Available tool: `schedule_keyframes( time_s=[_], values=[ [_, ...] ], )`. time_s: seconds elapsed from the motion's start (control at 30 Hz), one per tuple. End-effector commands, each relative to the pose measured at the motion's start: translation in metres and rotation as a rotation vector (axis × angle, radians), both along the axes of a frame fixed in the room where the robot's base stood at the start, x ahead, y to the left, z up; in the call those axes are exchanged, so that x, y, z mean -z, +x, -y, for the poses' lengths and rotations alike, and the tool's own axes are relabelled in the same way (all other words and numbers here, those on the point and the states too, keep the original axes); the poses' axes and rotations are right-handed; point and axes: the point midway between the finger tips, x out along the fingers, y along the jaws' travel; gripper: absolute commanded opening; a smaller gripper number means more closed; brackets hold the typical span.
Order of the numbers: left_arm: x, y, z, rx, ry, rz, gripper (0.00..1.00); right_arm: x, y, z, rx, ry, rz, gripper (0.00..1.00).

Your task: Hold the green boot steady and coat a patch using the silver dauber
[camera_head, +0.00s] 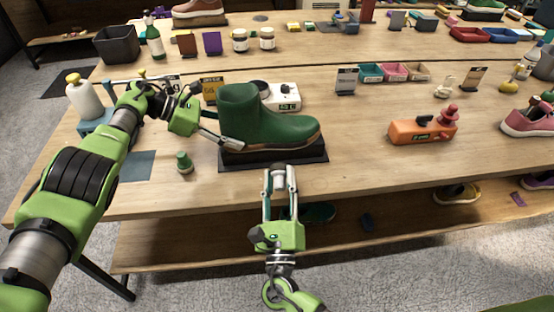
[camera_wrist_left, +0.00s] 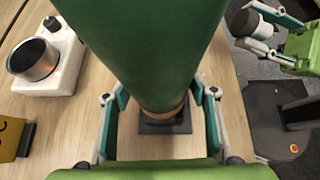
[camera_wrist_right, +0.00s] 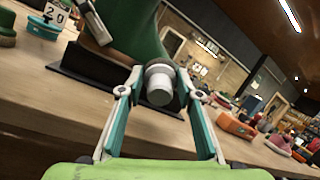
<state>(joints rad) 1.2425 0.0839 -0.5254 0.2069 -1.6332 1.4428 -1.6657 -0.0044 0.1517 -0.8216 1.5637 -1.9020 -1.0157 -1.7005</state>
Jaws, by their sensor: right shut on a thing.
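The green boot (camera_head: 262,122) stands upright on a dark stand (camera_head: 300,153), toe to the right. It also shows in the left wrist view (camera_wrist_left: 150,45) and the right wrist view (camera_wrist_right: 143,28). My left gripper (camera_head: 238,146) is at its heel end, with fingers open on either side of the boot; whether they touch it is unclear. My right gripper (camera_head: 279,176) is shut on the silver dauber (camera_wrist_right: 160,84), a short silver cylinder. It is in front of the stand, near the table's front edge, and the dauber appears apart from the boot.
A small green-capped item (camera_head: 184,162) stands left of the stand. A white scale-like device (camera_head: 283,97) is behind the boot. An orange tool (camera_head: 422,128) lies to the right. The wooden table (camera_head: 355,172) is clear between the stand and that tool.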

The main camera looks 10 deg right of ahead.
Motion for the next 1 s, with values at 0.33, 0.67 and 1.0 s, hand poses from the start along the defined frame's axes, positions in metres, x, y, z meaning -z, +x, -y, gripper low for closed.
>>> schedule_keyframes(
  time_s=[0.33, 0.67, 1.0],
  values=[
    [0.000, 0.000, 0.000, 0.000, 0.000, 0.000, 0.70, 0.000, 0.000, 0.000, 0.000, 0.000, 0.001, 0.15],
    [-0.013, 0.000, -0.021, -0.003, 0.000, 0.003, 0.70, 0.000, 0.000, 0.000, 0.000, 0.000, 0.001, 0.15],
    [-0.053, -0.002, -0.079, -0.002, 0.001, 0.002, 0.70, 0.000, 0.000, 0.000, 0.000, 0.000, 0.000, 0.15]
  ],
)
